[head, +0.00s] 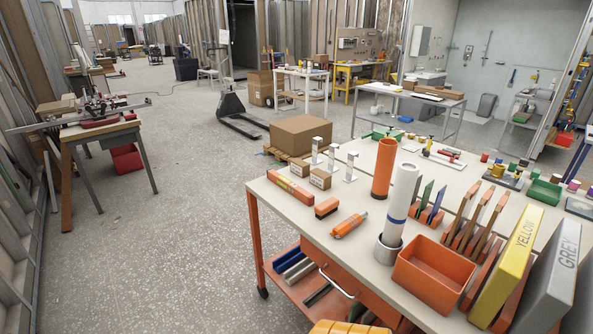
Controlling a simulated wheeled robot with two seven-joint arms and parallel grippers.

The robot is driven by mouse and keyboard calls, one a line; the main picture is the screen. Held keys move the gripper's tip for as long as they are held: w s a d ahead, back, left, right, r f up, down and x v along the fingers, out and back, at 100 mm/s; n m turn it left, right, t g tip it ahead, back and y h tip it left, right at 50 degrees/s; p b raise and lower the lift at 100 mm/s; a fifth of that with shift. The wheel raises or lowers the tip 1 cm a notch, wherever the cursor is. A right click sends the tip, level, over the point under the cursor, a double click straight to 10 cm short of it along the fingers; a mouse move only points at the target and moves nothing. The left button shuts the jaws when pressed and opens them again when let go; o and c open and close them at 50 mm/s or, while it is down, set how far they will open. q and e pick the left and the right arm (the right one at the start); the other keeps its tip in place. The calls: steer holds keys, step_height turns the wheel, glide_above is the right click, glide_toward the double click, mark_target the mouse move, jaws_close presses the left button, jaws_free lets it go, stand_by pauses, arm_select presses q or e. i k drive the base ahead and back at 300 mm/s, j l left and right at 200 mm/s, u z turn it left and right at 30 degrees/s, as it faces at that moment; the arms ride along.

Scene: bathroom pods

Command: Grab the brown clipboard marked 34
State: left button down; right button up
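Several thin brown boards (474,217) stand upright, tilted, in an orange slotted rack (478,245) on the right part of the near workbench. They look like clipboards. No number is legible on them, so I cannot tell which is marked 34. Their lower edges are hidden in the rack.
The workbench (300,212) also holds an orange bin (432,272), a white roll (401,195), an orange tube (383,168), green boards (427,197), a yellow binder (508,265) and a grey binder (550,280).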

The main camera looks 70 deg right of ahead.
mark_target(469, 199)
steer(key=i+l+z, duration=0.3)
steer(key=z, duration=0.4)
steer(key=i+l+z, duration=0.15)
steer(key=i+z, duration=0.25)
steer(key=z, duration=0.25)
steer(key=i+j+z, duration=0.1)
steer(key=i+z, duration=0.25)
steer(key=z, duration=0.35)
steer(key=i+j+z, duration=0.25)
steer(key=z, duration=0.45)
steer(key=i+j+z, duration=0.35)
steer(key=j+z, duration=0.15)
steer(key=z, duration=0.15)
steer(key=i+j+z, duration=0.1)
steer(key=j+z, duration=0.4)
steer(key=z, duration=0.2)
steer(key=j+z, duration=0.55)
steer(key=z, duration=0.15)
steer(key=k+j+z, duration=0.15)
steer(key=j+z, duration=0.5)
steer(key=l, duration=0.1)
